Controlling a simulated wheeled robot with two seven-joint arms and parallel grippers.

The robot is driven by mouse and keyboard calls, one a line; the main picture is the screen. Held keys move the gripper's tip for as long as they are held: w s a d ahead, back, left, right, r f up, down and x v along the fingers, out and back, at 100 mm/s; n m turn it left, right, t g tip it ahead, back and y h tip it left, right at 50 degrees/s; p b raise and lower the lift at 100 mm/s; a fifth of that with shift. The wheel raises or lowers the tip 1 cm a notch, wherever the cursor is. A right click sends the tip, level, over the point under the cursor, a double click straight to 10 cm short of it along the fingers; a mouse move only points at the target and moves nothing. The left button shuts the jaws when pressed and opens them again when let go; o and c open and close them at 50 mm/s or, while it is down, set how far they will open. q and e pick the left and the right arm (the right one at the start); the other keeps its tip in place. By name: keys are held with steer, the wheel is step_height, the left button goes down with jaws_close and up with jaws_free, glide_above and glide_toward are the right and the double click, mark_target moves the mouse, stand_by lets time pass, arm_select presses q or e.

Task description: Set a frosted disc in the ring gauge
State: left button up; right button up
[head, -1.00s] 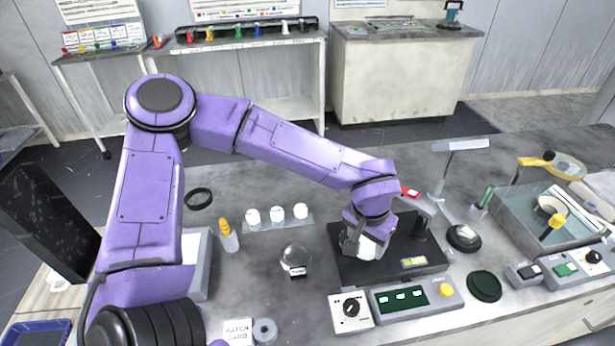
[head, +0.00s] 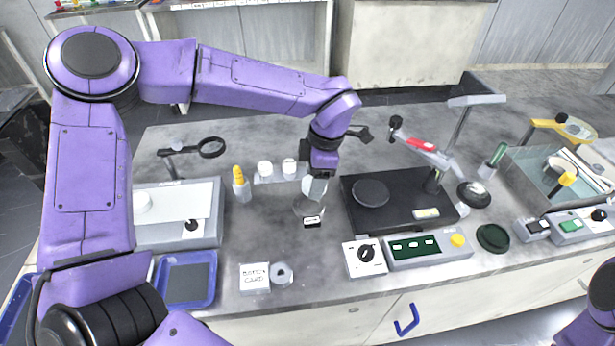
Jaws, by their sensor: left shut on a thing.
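My left gripper (head: 314,182) points down and is shut on a pale, translucent piece that looks like a frosted disc (head: 315,190). It holds it just above and behind a low, round, clear-grey piece with a black label (head: 312,221). Its fingers partly hide that piece, and I cannot tell whether the disc touches it. It may be the ring gauge, but its label is too small to read. Two white round pieces (head: 265,168) stand in a pale rack (head: 263,181) behind, left of the gripper. My right gripper is out of view; only parts of my right arm show at lower right.
A dark round platen (head: 370,193) sits on a black base (head: 404,211) right of the gripper. A knob box (head: 365,267) and a button panel (head: 428,252) stand in front. A yellow-capped bottle (head: 240,188) is left; a grey ring (head: 281,273) lies near the front.

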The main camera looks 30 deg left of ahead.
mark_target(307, 181)
arm_select(q)
steer(key=n, duration=0.4)
steer(key=shift+w+a+f, duration=0.1)
steer(key=shift+a+f, duration=0.05)
steer(key=n, duration=0.3)
steer(key=shift+a+g+h+b, duration=0.1)
steer(key=shift+g+h+b, duration=0.25)
steer(key=shift+g+h, duration=0.05)
steer(key=n, duration=0.4)
steer(key=n+h+b, duration=0.1)
steer(key=n, duration=0.2)
steer(key=shift+s+a+r, duration=0.2)
steer(key=shift+a+r, duration=0.05)
steer(key=shift+r, duration=0.05)
steer(key=n, duration=0.3)
steer(key=n+h, duration=0.1)
steer(key=n, duration=0.2)
steer(key=shift+a+r+n+t+b, duration=0.1)
steer(key=shift+a+n+t+b, duration=0.05)
steer(key=shift+n+t+b, duration=0.2)
steer(key=n, duration=0.4)
steer(key=n+t, duration=0.1)
steer(key=n, duration=0.2)
steer(key=shift+s+a+r+b, duration=0.1)
steer(key=shift+s+r+b, duration=0.05)
steer(key=shift+r+b, duration=0.15)
step_height(307, 181, down, 4)
steer(key=b, duration=0.3)
steer(key=shift+f, duration=0.1)
